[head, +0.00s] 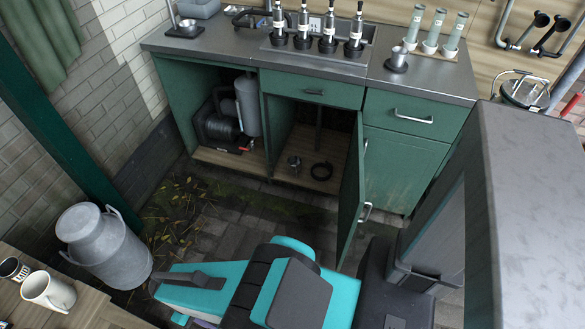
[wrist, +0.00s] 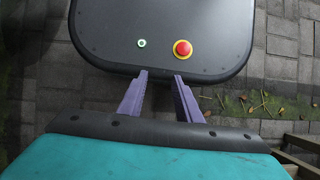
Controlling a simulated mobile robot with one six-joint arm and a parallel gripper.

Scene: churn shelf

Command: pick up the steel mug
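A small steel mug (head: 294,164) appears to stand on the floor board of the open middle cabinet (head: 284,176) in the head view, left of a dark coiled ring. I cannot tell for sure which is the task's mug. My gripper (wrist: 161,75) shows in the wrist view with its two purple fingers apart and nothing between them. It points down over my own base, away from both. The fingers are not clearly visible in the head view.
The green cabinet door (head: 352,195) stands open at the right of the opening. A gas cylinder (head: 247,104) is in the left bay. A milk churn (head: 104,246) stands at the left, near a wooden table with a white mug (head: 48,291). The paving before the cabinet is clear.

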